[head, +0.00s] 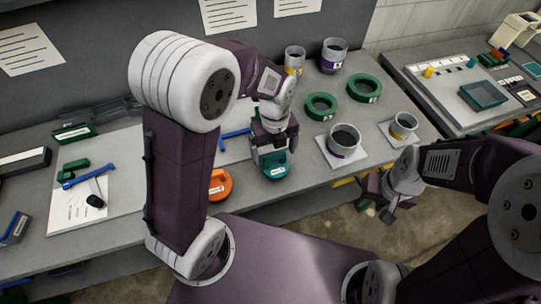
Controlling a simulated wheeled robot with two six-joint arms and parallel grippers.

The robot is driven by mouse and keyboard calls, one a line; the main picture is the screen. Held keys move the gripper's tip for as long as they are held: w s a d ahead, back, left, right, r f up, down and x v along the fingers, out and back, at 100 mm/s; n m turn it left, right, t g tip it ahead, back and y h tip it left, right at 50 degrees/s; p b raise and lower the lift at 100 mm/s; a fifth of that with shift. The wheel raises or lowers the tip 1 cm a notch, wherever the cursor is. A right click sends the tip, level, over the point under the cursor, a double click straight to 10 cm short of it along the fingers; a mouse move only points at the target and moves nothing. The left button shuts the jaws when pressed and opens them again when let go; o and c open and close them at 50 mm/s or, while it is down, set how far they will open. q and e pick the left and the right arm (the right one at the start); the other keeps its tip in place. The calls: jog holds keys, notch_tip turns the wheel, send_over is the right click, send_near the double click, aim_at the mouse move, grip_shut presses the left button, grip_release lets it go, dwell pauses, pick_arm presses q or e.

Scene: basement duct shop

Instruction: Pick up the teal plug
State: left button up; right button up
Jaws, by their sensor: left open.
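The teal plug (275,171) is a short round teal piece with a pale label on its front. It lies near the front edge of the grey bench, in the middle of the head view. My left gripper (273,154) points down over it and is open, with a finger towards each side of the plug. The gripper hides the back of the plug, and I cannot tell whether the fingers touch it. My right gripper (375,209) is empty, with its fingers apart, in front of the bench and to the right.
An orange plug (220,185) lies close left of the teal one, partly behind my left arm. Green rings (321,105) and grey duct collars (344,140) stand to the right. A white sheet with a blue tool (75,179) lies at left. A teal tray (483,95) sits far right.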

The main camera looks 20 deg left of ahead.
aim_at(275, 165)
pick_arm(q)
jog(key=f, duration=0.2)
jog(key=d+f, duration=0.1)
jog(key=shift+s, duration=0.3)
jog(key=shift+w+a+f, duration=0.2)
jog(key=shift+a+f, duration=0.1)
jog(key=shift+f, duration=0.15)
notch_tip(275, 165, down, 5)
jog(key=shift+d+b, duration=0.1)
jog(key=shift+b, duration=0.2)
jog(key=c, duration=1.5)
jog(key=shift+w+r, duration=0.1)
jog(key=shift+r, duration=0.5)
notch_tip(275, 165, up, 3)
jog(key=shift+r, duration=0.1)
jog(key=w+d+r, duration=0.1)
jog(key=d+r, duration=0.1)
jog(key=d, duration=0.1)
jog(key=d+r, duration=0.2)
jog(key=d, duration=0.2)
jog(key=w+d+r, duration=0.1)
jog(key=d+r, duration=0.1)
jog(key=d, duration=0.2)
jog(key=shift+w+d+r+p, duration=0.25)
jog(key=shift+w+r+p, duration=0.1)
